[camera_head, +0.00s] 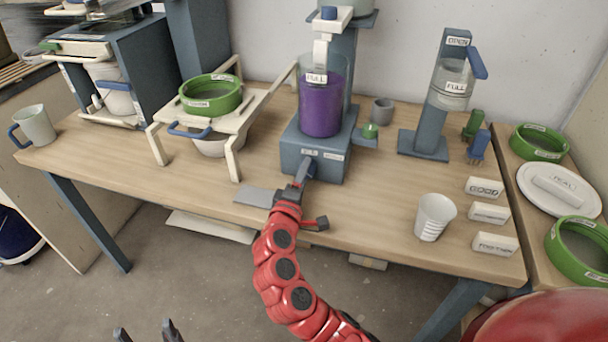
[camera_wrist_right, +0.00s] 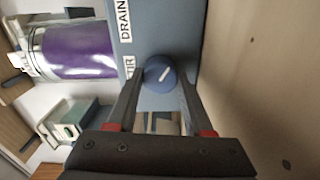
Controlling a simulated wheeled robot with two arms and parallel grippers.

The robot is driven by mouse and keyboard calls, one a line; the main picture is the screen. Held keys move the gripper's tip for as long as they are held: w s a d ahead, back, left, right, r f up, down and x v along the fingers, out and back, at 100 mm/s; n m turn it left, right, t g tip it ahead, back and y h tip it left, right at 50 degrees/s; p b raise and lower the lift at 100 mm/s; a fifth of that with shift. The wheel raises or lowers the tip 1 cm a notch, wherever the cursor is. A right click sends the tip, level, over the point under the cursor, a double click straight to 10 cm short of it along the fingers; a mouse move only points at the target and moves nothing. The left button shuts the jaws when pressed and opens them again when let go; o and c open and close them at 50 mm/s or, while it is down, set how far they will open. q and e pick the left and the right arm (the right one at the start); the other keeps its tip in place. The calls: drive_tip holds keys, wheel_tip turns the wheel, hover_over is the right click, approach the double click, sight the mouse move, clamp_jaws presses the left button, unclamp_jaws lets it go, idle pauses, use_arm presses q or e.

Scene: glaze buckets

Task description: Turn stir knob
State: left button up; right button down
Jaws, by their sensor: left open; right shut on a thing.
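The stir knob (camera_wrist_right: 160,74) is a round blue knob with a slanted white mark, on the blue-grey base (camera_head: 334,154) of the mixer. The partly covered label beside it ends in "IR". My right gripper (camera_wrist_right: 160,85) is shut on the knob, one finger on each side. In the head view my right gripper (camera_head: 304,172) reaches the base's front and hides the knob. A clear cylinder with purple glaze (camera_head: 320,105), labelled FULL, stands on the base. My left gripper (camera_head: 146,333) is open and empty at the bottom edge, over the floor.
A stand with a green ring sieve (camera_head: 210,95) is left of the mixer. A dispenser (camera_head: 430,110) stands to the right. A white cup (camera_head: 434,217) and label blocks (camera_head: 484,187) are at the front right. A grey plate (camera_head: 258,196) lies left of my right gripper.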

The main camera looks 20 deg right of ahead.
drive_tip(key=shift+c, duration=1.5)
unclamp_jaws()
drive_tip(key=shift+s, duration=0.1)
drive_tip(key=v, duration=1.7)
drive_tip(key=shift+s+a, duration=0.1)
drive_tip(key=shift+a, duration=0.05)
